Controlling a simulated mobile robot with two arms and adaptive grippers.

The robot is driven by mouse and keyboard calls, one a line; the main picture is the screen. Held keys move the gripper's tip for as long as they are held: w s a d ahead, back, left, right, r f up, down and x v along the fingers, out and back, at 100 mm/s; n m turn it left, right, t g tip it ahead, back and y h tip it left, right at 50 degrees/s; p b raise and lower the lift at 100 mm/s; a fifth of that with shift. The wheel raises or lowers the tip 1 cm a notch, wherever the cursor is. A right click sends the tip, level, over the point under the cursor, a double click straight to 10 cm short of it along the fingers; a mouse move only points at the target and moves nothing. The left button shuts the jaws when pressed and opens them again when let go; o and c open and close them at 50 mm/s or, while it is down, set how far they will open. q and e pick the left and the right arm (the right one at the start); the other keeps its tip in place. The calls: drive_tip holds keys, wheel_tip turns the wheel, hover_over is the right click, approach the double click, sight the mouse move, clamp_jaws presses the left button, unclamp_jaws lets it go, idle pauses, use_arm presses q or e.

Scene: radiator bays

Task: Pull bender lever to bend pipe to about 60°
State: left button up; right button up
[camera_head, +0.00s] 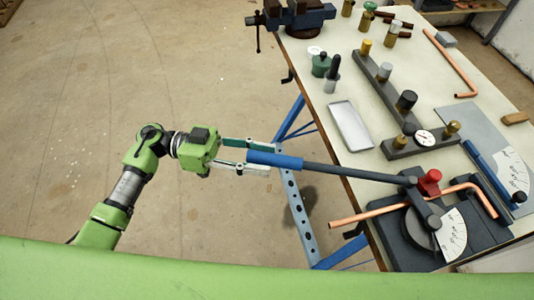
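The bender (405,248) is a dark block with a round former and a white angle scale (451,236) at the bench's near edge. Its long lever (350,174) points left past the bench edge and ends in a blue grip (277,160). A copper pipe (367,213) runs through the bender, partly hidden under the lever head; its right end has a bend and comes down toward the viewer. A red knob (430,178) stands beside the pipe. My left gripper (270,157) has its fingers on either side of the blue grip's end and appears closed on it. My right gripper is not visible.
The bench holds a grey tray (350,125), a dial gauge (424,138), a dark bar with posts (380,85), a bent copper sample (455,62) and a blue-handled tool (487,170). A vise (300,15) is at the back. Floor left of the bench is clear; blue bench legs (290,118) stand under the lever.

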use_arm(q)
drive_tip(key=shift+s+d, duration=0.1)
drive_tip(key=shift+d, duration=0.75)
clamp_jaws()
